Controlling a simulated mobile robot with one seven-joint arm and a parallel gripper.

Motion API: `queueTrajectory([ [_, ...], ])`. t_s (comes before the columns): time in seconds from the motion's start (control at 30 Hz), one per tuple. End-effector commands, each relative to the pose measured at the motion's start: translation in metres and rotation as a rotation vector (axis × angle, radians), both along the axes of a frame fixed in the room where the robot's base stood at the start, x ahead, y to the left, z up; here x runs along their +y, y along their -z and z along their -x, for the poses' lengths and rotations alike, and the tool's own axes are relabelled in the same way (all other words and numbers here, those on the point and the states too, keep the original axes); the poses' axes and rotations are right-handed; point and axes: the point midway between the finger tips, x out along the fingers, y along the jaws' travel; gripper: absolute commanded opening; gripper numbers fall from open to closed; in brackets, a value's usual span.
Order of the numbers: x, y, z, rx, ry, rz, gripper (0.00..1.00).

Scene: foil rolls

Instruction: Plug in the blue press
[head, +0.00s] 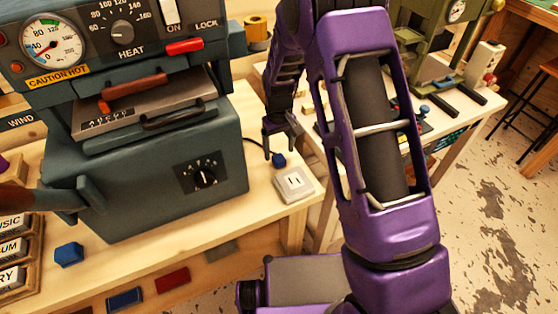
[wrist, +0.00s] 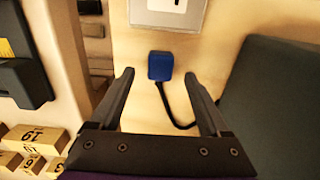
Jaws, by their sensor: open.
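The blue press (head: 150,185) is a dark blue-grey machine on the wooden bench, with a gauge, a heat dial and a red lever. Its blue plug (head: 278,160) lies on the bench beside it, its dark cord running toward the press. The plug also shows in the wrist view (wrist: 161,66), just beyond and between the fingertips. A white outlet (head: 294,185) sits on the bench near the plug; its edge shows at the top of the wrist view (wrist: 168,12). My gripper (head: 278,142) is open and empty above the plug, its fingers (wrist: 161,82) pointing toward it.
A green machine (head: 440,45) stands on a second table at the back right. A blue block (head: 69,254) lies at the bench's front left. Labelled trays (head: 14,250) are at the left edge. Small numbered wooden blocks (wrist: 35,140) lie left of my gripper in the wrist view.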

Motion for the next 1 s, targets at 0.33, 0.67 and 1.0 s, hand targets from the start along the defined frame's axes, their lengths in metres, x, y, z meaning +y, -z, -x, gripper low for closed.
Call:
queueTrajectory([
  [0.33, 0.0, 0.036, 0.001, 0.0, 0.0, 0.0, 0.8],
  [0.67, 0.0, 0.036, 0.001, 0.0, 0.0, 0.0, 0.62],
  [1.0, 0.0, 0.035, 0.001, 0.0, 0.0, 0.0, 0.01],
])
